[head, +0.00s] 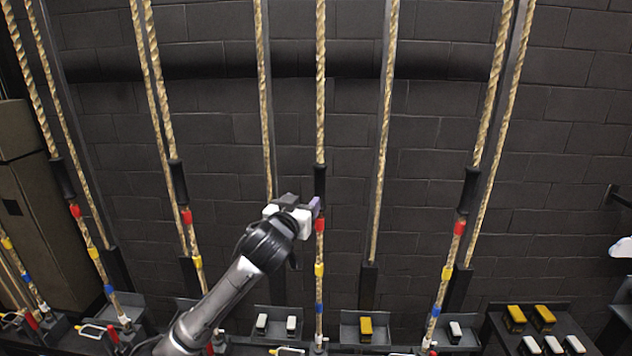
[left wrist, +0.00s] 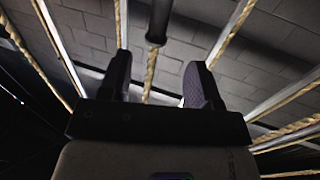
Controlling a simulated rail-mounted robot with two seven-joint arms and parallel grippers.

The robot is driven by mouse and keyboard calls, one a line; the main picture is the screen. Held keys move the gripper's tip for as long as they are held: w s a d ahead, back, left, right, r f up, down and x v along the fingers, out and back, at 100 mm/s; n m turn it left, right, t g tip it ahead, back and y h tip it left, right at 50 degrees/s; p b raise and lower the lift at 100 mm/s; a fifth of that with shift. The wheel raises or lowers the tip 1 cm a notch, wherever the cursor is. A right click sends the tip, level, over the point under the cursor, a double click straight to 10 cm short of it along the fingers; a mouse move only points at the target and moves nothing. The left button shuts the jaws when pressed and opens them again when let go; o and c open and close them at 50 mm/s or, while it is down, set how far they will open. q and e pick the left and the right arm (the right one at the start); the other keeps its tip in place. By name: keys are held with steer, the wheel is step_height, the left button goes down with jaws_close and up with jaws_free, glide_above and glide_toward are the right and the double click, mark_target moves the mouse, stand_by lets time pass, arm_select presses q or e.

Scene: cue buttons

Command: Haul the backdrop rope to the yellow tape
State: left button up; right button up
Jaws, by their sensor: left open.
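I cannot tell by a label which one is the backdrop rope. My left gripper (head: 316,206) is open at the middle rope (head: 320,110), just under its black sleeve (head: 320,181) and near its red tape (head: 320,225). The yellow tape (head: 319,270) is lower on that rope, with blue tape below it. In the left wrist view, a rope (left wrist: 150,72) and its black sleeve (left wrist: 158,22) appear between the open fingers (left wrist: 158,80); contact is unclear. My right gripper is out of view.
A ledge along the bottom carries trays with white blocks (head: 261,322) and a yellow block (head: 366,327). More yellow blocks (head: 515,317) are on a rack at right. Rope locks with red handles (head: 113,334) stand at lower left. Neighbouring ropes hang on both sides.

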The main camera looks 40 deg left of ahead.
mark_target(318, 182)
arm_select(q)
steer(key=p+x, duration=0.3)
steer(key=x, duration=0.8)
steer(key=shift+w+a+r, duration=0.1)
steer(key=shift+w, duration=0.1)
steer(key=shift+w+a+p, duration=0.25)
steer(key=shift+w+p, duration=0.2)
steer(key=shift+w, duration=0.4)
steer(key=c, duration=0.9)
jaws_close()
